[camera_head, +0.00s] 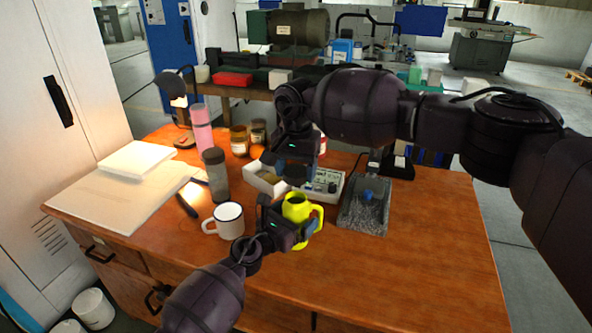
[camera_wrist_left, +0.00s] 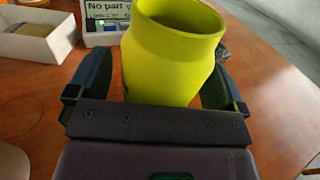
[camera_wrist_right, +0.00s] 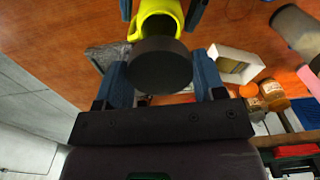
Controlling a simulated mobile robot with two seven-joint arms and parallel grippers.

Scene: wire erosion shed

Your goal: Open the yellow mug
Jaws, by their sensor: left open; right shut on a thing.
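The yellow mug (camera_head: 297,208) stands upright on the wooden table, its handle to the right in the head view. In the left wrist view the mug (camera_wrist_left: 172,50) shows an open, uncovered mouth. My left gripper (camera_head: 288,228) is open, with one finger on each side of the mug body; I cannot tell whether they touch it. My right gripper (camera_head: 296,160) is shut on a dark round lid (camera_wrist_right: 160,66), held above the mug and apart from it. In the right wrist view the mug (camera_wrist_right: 157,17) is partly hidden behind the lid.
A white mug (camera_head: 228,221) stands just left of the yellow one. A grey tumbler (camera_head: 216,178), a pink bottle (camera_head: 202,128) and a white open box (camera_head: 262,180) are nearby. A dark stone plate (camera_head: 363,215) lies right. The table's right front is clear.

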